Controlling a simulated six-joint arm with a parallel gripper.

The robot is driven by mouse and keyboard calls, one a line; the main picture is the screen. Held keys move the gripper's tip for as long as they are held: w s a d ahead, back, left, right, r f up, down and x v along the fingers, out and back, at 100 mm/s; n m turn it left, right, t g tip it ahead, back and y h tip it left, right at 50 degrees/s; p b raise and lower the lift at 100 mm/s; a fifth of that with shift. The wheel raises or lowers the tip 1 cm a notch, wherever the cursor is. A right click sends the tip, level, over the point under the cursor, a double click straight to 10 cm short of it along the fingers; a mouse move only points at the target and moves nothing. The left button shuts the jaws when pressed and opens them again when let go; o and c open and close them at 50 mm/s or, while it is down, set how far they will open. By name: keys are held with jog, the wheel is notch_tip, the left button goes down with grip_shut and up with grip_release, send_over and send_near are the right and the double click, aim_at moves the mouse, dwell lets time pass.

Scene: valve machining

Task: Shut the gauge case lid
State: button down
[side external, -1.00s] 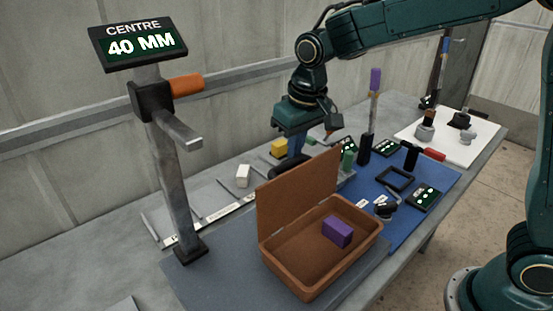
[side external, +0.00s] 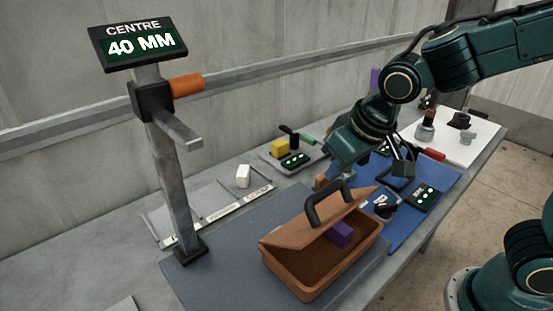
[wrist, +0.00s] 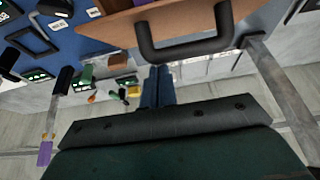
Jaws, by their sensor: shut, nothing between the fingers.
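The brown gauge case (side external: 312,275) sits on the grey-blue mat, with a purple block (side external: 340,234) inside it. Its lid (side external: 305,226) is tilted low over the case, part shut, with a gap at the front. A dark handle (side external: 328,203) stands up from the lid. My gripper (side external: 322,182) is shut and empty, just behind and above the lid. In the wrist view my fingers (wrist: 158,72) point towards the lid (wrist: 110,30) and its handle (wrist: 185,45). I cannot tell whether the fingertips touch the lid.
A post with a "40 MM" display (side external: 140,45) stands left of the case. A blue mat (side external: 415,215) with small parts and labelled units lies to the right. A white block (side external: 243,176) and a yellow block (side external: 280,147) are behind. A white board (side external: 460,145) is at the far right.

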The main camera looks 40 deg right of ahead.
jog(key=s+f, duration=0.2)
jog(key=s, duration=0.1)
jog(key=s+f, duration=0.1)
jog(key=s, duration=0.1)
jog(key=shift+s+f, duration=0.2)
jog(key=shift+f, duration=0.1)
jog(key=shift+s+f, duration=0.8)
jog(key=shift+f, duration=0.2)
jog(key=shift+s+f, duration=0.1)
send_near(354, 203)
jog(key=shift+s+r, duration=1.8)
jog(key=shift+r, duration=0.05)
jog(key=shift+d, duration=0.15)
